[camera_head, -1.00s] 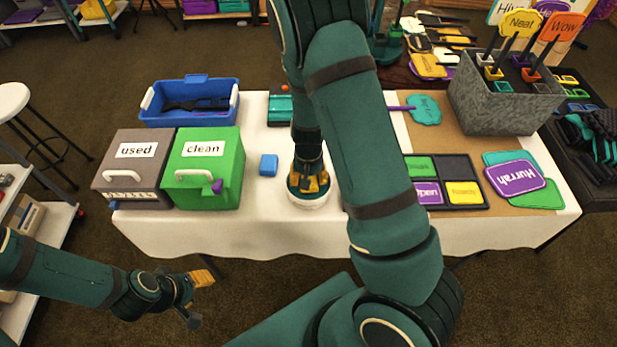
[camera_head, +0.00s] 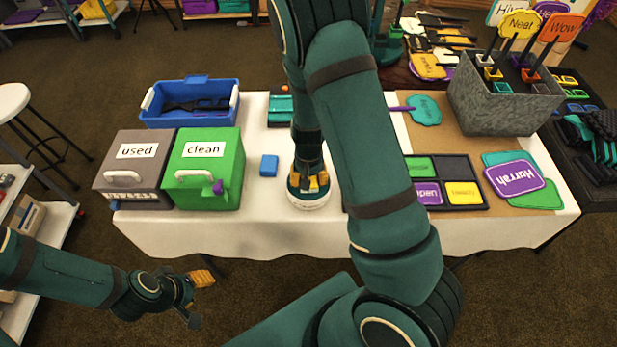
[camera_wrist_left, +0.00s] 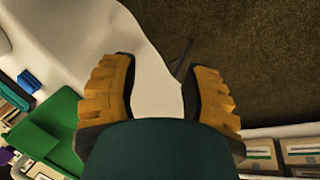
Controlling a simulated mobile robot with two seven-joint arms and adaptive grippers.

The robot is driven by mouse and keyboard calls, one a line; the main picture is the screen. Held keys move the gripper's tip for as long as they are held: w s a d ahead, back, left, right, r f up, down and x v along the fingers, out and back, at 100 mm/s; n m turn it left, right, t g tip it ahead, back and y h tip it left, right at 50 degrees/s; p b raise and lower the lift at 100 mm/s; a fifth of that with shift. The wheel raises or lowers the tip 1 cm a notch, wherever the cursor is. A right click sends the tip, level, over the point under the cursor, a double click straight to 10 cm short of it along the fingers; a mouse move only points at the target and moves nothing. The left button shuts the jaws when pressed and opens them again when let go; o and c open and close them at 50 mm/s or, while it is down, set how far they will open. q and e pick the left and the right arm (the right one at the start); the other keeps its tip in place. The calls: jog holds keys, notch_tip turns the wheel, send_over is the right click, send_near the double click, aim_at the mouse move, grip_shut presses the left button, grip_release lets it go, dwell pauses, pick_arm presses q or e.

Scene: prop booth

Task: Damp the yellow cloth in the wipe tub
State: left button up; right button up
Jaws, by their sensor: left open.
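A round white tub (camera_head: 310,202), which looks like the wipe tub, stands near the table's front edge. My right gripper (camera_head: 310,186) points down over its top; its yellow fingertips are small and partly hidden, so I cannot tell whether they hold anything. I cannot make out the yellow cloth apart from those yellow fingers. My left gripper (camera_head: 201,294) is low in front of the table, away from the tub. In the left wrist view its yellow fingers (camera_wrist_left: 158,95) are spread with nothing between them.
A grey "used" box (camera_head: 133,150) and a green "clean" box (camera_head: 205,149) stand left of the tub, with a small blue block (camera_head: 269,165) between. A blue bin (camera_head: 190,121) sits behind them. A divided dark tray (camera_head: 455,165) and a grey sign holder (camera_head: 490,105) are right.

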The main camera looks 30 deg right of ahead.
pick_arm(q)
notch_tip(320, 180, up, 6)
jog(key=w+p, duration=0.2)
jog(key=p, duration=0.3)
jog(key=shift+a+t+p, duration=0.2)
jog(key=shift+t+p, duration=0.1)
jog(key=shift+p, duration=0.05)
pick_arm(e)
jog(key=shift+r, duration=3.35)
